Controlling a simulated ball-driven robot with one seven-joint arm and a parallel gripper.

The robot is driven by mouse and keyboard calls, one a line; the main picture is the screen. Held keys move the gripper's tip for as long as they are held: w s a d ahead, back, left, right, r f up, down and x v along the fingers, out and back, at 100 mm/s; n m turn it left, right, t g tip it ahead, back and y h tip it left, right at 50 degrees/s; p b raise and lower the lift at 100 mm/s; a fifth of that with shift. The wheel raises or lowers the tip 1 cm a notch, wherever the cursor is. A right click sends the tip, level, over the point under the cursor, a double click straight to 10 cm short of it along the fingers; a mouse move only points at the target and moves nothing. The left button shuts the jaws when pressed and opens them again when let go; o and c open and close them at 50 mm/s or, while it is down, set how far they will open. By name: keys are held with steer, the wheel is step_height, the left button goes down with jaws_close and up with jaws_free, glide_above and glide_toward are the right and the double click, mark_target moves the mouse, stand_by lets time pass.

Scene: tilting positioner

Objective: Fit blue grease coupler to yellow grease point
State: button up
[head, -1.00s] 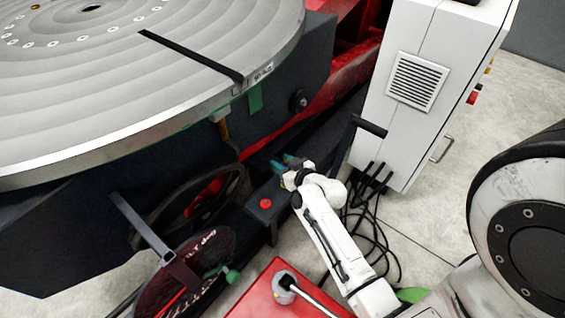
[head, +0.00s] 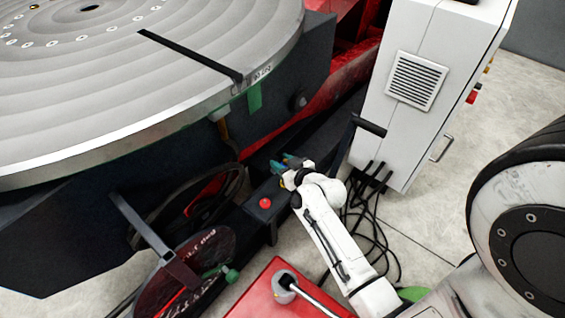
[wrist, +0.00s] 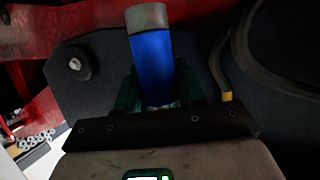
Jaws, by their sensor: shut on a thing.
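The blue grease coupler (wrist: 152,65) is a blue cylinder with a grey end (wrist: 146,17), seen in the wrist view. My gripper (wrist: 158,92) is shut on it between dark green fingers, with the grey end pointing away from the gripper. In the head view my gripper (head: 284,166) is small, beside the dark base of the positioner. A small yellow collar (wrist: 227,96) on a dark line shows right of the coupler, apart from it. I cannot tell if it is the yellow grease point. A round dark knob (wrist: 77,63) sits on the dark panel at left.
The large round table (head: 130,90) overhangs at upper left. A handwheel (head: 205,195) and a dial disc (head: 190,270) stand left of my arm. A white cabinet (head: 415,80) with hanging cables (head: 375,205) is at right. A red button (head: 265,203) is close by.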

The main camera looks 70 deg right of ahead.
steer(key=shift+f+b, duration=1)
steer(key=shift+f, duration=0.1)
stand_by(0.3)
steer(key=o, duration=1.2)
steer(key=shift+s, duration=0.1)
steer(key=p+v, duration=0.1)
steer(key=v, duration=0.9)
steer(key=shift+s+a+r+p, duration=0.15)
steer(key=shift+s+a+p, duration=0.05)
steer(key=shift+p, duration=0.1)
